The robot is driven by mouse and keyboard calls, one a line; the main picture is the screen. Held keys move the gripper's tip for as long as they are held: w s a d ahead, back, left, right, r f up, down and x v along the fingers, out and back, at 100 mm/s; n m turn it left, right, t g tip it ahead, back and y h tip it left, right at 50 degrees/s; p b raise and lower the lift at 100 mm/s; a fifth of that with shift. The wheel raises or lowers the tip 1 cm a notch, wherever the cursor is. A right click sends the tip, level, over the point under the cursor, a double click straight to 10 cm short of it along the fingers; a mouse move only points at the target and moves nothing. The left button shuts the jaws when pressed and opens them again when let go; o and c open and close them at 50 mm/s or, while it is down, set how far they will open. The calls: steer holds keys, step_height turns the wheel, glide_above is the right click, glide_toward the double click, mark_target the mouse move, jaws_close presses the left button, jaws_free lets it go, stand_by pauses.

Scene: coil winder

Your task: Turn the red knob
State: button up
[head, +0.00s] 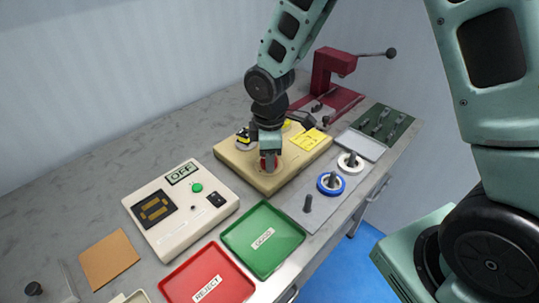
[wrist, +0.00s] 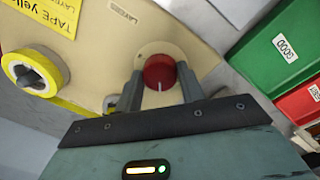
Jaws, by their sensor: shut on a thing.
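The red knob (wrist: 160,72) sits on a round pale dial plate on the beige coil winder (wrist: 92,48). A white pointer line shows on the knob, directed toward my gripper's palm in the wrist view. My gripper (wrist: 160,85) has one finger on each side of the knob and is shut on it. In the head view, my gripper (head: 269,155) comes down from above onto the winder (head: 233,155).
A yellow tape roll (wrist: 35,75) is mounted on the winder beside the knob. A control box (head: 180,210) reading OFF, a green GOOD tray (head: 285,262) and a red REJECT tray (head: 185,272) stand nearer. A maroon press (head: 330,75) stands behind. Grey table at left is clear.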

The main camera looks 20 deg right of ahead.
steer(key=m, duration=0.3)
steer(key=shift+m, duration=0.3)
steer(key=m, duration=0.3)
steer(key=shift+r+m, duration=0.1)
steer(key=shift+m, duration=0.2)
steer(key=m+p, duration=0.2)
steer(key=m, duration=0.4)
steer(key=shift+a+m+g, duration=0.1)
steer(key=shift+m+g, duration=0.2)
steer(key=m+p, duration=0.3)
steer(key=m, duration=0.3)
steer(key=shift+r, duration=0.1)
steer(key=m+p, duration=0.2)
steer(key=m, duration=0.3)
steer(key=shift+w, duration=0.15)
steer(key=shift+g+p, duration=0.3)
steer(key=shift+p, duration=0.05)
steer(key=o, duration=1)
steer(key=shift+c, duration=0.2)
steer(key=shift+a, duration=0.1)
